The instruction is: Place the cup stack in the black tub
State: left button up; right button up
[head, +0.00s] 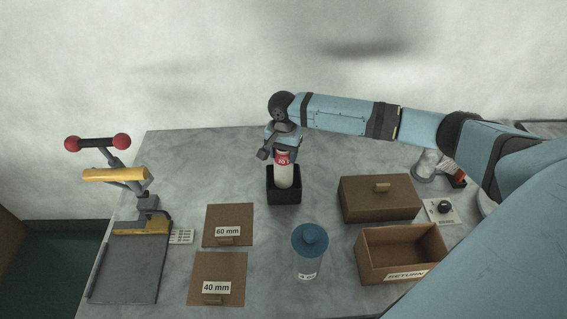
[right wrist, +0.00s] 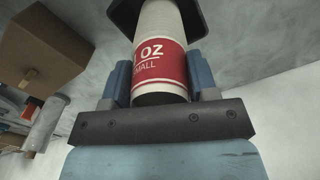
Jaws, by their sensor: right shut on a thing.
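The cup stack (head: 284,174) is a white column with a red label near its upper end. It stands upright at the black tub (head: 284,197), its lower end hidden inside the tub's walls. In the right wrist view the cup stack (right wrist: 160,58) shows its red "OZ SMALL" label, and the dark tub (right wrist: 196,18) lies beyond it. My right gripper (head: 281,150) is above the tub, shut on the upper part of the stack; its blue fingers (right wrist: 160,80) sit on both sides of it. Whether the stack touches the tub floor is hidden. My left gripper is not in view.
A closed brown box (head: 365,204) and an open box marked RETURN (head: 369,268) stand right of the tub. A blue-lidded canister (head: 309,262) is in front. Brown panels marked 60 mm (head: 229,219) and 40 mm (head: 214,270) lie left, beside a lever press (head: 130,260).

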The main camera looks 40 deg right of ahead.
jog(key=shift+f, duration=2.35)
jog(key=o, duration=1.2)
notch_tip(320, 180, up, 12)
jog(key=shift+r+b, duration=0.15)
jog(key=shift+b, duration=0.25)
